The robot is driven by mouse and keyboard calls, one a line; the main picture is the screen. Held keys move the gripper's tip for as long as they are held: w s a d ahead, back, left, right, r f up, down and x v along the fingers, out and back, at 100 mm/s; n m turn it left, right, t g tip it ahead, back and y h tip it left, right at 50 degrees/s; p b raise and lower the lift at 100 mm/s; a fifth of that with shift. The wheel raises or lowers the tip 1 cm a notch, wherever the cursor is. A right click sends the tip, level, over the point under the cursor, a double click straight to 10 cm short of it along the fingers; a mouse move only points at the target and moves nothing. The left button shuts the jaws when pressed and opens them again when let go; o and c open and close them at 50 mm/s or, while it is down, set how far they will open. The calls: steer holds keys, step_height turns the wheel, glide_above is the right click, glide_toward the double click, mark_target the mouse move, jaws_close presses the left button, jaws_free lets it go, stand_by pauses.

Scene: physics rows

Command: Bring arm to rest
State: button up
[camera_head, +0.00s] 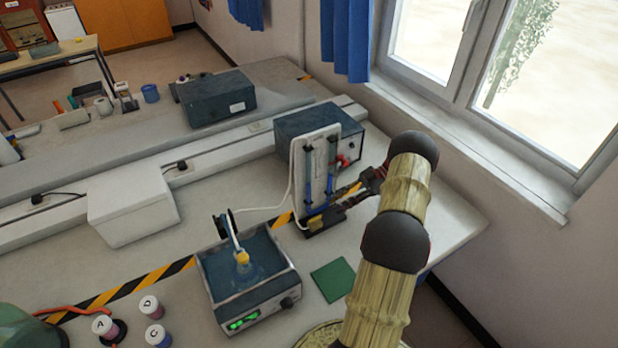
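My arm (385,290), with pale wood-textured links and dark round joints, rises from the bottom and reaches up the right side of the bench. My gripper (352,190) is at its end, pointing left, just right of an upright white stand (312,165) with blue-tipped tubes. Its dark reddish fingers look spread, with the yellow-black tape showing between them. I see nothing held. Whether a finger touches the stand or its dark base (320,222) cannot be told.
A dark box (300,132) stands behind the stand. Lettered vials (150,306) stand lower left. The window wall (500,165) is close on the right.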

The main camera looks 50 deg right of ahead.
step_height(320, 180, up, 9)
steer(key=p, duration=0.9)
steer(key=shift+r+p, duration=0.3)
steer(key=shift+p, duration=0.05)
